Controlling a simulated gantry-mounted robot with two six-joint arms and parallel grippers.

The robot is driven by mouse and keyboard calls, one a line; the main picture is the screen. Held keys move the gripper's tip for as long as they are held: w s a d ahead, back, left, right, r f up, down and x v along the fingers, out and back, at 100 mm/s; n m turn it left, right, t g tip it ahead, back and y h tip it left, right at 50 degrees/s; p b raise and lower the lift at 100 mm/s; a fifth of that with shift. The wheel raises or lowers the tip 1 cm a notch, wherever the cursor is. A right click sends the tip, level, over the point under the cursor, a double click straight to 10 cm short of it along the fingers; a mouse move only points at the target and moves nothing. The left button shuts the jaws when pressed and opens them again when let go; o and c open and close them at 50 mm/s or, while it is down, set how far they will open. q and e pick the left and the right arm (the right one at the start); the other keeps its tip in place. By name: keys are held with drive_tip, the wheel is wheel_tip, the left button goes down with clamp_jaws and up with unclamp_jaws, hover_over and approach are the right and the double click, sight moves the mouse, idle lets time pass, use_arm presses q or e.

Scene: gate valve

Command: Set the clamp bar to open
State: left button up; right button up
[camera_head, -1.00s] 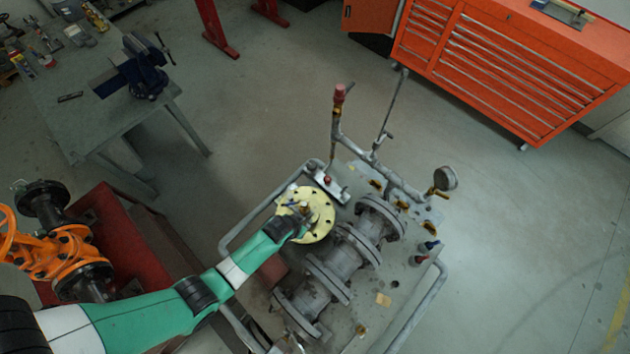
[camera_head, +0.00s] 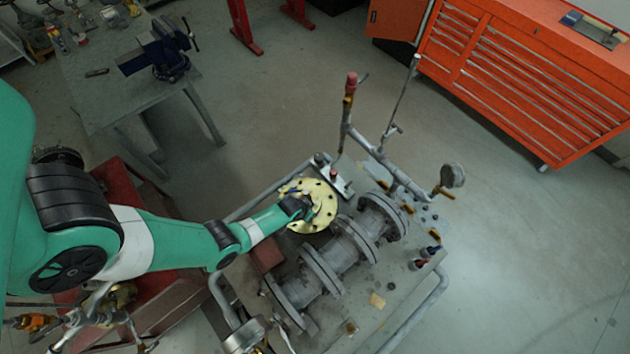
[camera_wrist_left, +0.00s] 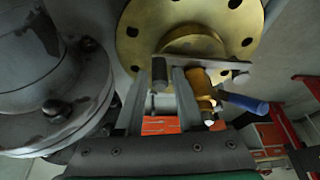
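In the head view the left gripper (camera_head: 304,207) largely hides the bar. My right gripper is not in view.
A grey flanged pipe (camera_head: 338,254) runs beside the flange. An upright pipe with a red top (camera_head: 351,82) and a gauge (camera_head: 452,175) stand behind. Floor at right is clear.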

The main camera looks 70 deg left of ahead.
use_arm(q)
drive_tip(key=shift+w+a+f, duration=0.1)
drive_tip(key=shift+w+f, duration=0.05)
drive_tip(key=shift+f, duration=0.2)
clamp_jaws()
idle(1.2)
